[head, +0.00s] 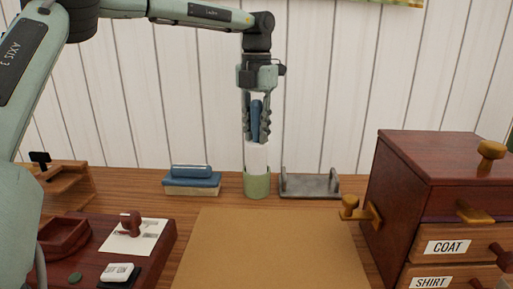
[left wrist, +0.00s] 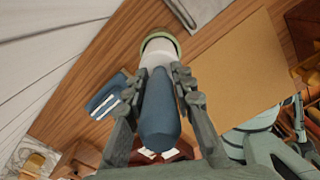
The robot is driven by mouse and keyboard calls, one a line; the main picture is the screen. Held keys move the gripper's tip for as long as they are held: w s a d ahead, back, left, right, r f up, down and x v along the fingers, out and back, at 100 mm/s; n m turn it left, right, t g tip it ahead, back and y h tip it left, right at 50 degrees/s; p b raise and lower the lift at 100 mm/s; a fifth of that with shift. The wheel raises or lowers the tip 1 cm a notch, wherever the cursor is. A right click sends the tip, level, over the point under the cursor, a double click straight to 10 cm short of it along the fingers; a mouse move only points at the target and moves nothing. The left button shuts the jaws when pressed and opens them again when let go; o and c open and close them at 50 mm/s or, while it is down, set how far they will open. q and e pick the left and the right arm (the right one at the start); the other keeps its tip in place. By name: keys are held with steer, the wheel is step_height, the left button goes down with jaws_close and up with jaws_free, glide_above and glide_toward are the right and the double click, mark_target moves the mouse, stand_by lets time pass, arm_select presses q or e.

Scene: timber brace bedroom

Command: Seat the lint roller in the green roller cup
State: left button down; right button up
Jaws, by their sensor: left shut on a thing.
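The lint roller has a blue handle (head: 257,108) and a white roll (head: 257,156). It stands upright with its lower end inside the green roller cup (head: 257,186) at the back of the desk. My left gripper (head: 257,132) points down and is shut on the blue handle. In the left wrist view the handle (left wrist: 158,115) lies between the fingers, and the white roll (left wrist: 157,55) enters the green cup's rim (left wrist: 160,38). How deep the roll sits is hidden by the cup wall. My right gripper is in neither view.
A grey metal stand (head: 310,186) is just right of the cup, and a blue-topped brush or block (head: 192,180) is to its left. A tan mat (head: 270,248) lies clear in front. A wooden drawer cabinet (head: 425,185) stands at right, a dark red tray (head: 110,240) at left.

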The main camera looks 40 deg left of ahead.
mark_target(256, 144)
arm_select(q)
step_height(256, 144, down, 3)
steer(key=shift+f, duration=0.35)
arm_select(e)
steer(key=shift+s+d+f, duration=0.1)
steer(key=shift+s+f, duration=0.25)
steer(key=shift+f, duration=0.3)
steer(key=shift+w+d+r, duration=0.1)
